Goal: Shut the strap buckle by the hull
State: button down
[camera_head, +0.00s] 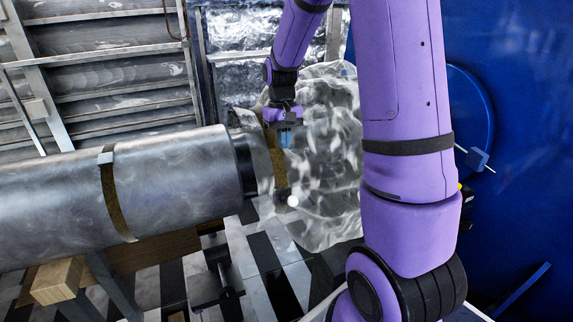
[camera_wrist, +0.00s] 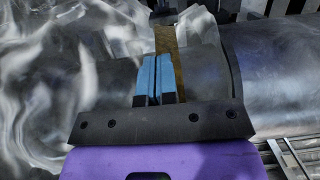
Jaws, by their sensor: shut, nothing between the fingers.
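A tan strap (camera_head: 276,160) runs around the narrower grey section just past the dark end ring of the large metal hull cylinder (camera_head: 180,180). It also shows in the wrist view (camera_wrist: 167,40), running up from behind my fingers to a small dark block (camera_wrist: 165,17). This block may be the buckle or part of it; I cannot tell its state. My gripper (camera_head: 286,147) points down at the strap, close to its upper part. Its blue fingers (camera_wrist: 157,60) are together and empty, overlapping the strap in view; I cannot tell whether they touch it.
Crumpled silvery sheeting (camera_head: 325,150) bulges right beside the strap. Another strap with a pale fitting (camera_head: 106,157) circles the large cylinder. A wooden block (camera_head: 58,281) is below the cylinder at left. A blue wall (camera_head: 520,120) with a round blue fixture stands at right.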

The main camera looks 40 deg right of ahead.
send_near(289, 200)
jog(key=w+d+f, duration=0.1)
jog(key=w+f, duration=0.2)
jog(key=w+d+f, duration=0.1)
jog(key=shift+w+d+f, duration=0.15)
jog(key=shift+d+f, duration=0.15)
jog(key=shift+f, duration=0.1)
jog(key=shift+s+a+f, duration=0.2)
jog(key=shift+s+f, duration=0.2)
jog(key=shift+s, duration=0.2)
jog(key=shift+s+a+f, duration=0.25)
jog(key=shift+s+f, duration=0.2)
jog(key=shift+s, duration=0.2)
jog(key=shift+s+a+f, duration=0.15)
jog(key=shift+s+f, duration=0.1)
jog(key=shift+s, duration=0.2)
